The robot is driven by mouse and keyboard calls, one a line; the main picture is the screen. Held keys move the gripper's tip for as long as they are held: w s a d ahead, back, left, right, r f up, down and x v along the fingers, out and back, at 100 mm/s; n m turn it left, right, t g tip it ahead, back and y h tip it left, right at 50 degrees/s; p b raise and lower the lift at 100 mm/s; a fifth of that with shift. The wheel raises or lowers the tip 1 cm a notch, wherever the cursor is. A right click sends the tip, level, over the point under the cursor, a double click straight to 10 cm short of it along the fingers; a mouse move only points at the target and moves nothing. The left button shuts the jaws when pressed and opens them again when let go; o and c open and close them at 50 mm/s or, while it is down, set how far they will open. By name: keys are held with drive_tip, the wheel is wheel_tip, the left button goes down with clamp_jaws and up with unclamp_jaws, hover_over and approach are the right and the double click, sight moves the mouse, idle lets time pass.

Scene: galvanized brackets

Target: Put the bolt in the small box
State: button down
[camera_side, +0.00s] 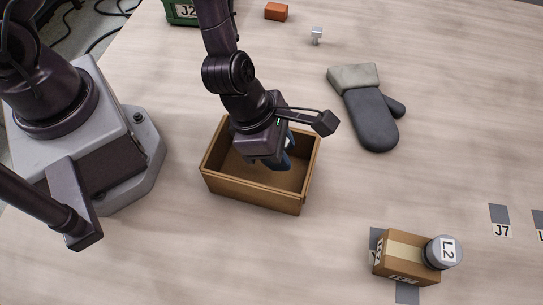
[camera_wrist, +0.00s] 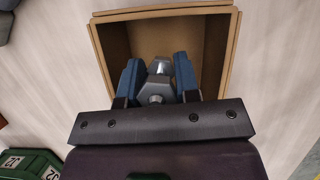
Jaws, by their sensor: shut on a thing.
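My gripper (camera_wrist: 158,74) is shut on a grey metal bolt (camera_wrist: 157,91), held between its two blue fingers. A hexagonal end of the bolt faces the wrist camera. In the side view my gripper (camera_side: 284,155) is over the open brown box (camera_side: 248,194), with its fingertips around the rim or inside; the exact height is hard to tell. The bolt is hidden there by my wrist. The box's rim also shows in the wrist view (camera_wrist: 165,12), and the part of its floor I can see is bare.
A dark grey mitten (camera_side: 370,110) lies right of the box. A taped carton (camera_side: 402,257) and a grey cylinder marked L2 (camera_side: 443,252) are at lower right. A small grey piece (camera_side: 317,35), an orange block (camera_side: 276,11) and a green bin (camera_side: 182,12) are at the back.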

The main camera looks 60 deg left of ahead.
sight(285, 179)
drive_tip(key=shift+f, duration=3.1)
drive_tip(key=shift+f, duration=0.15)
drive_tip(key=c, duration=0.8)
unclamp_jaws()
drive_tip(key=shift+c, duration=0.2)
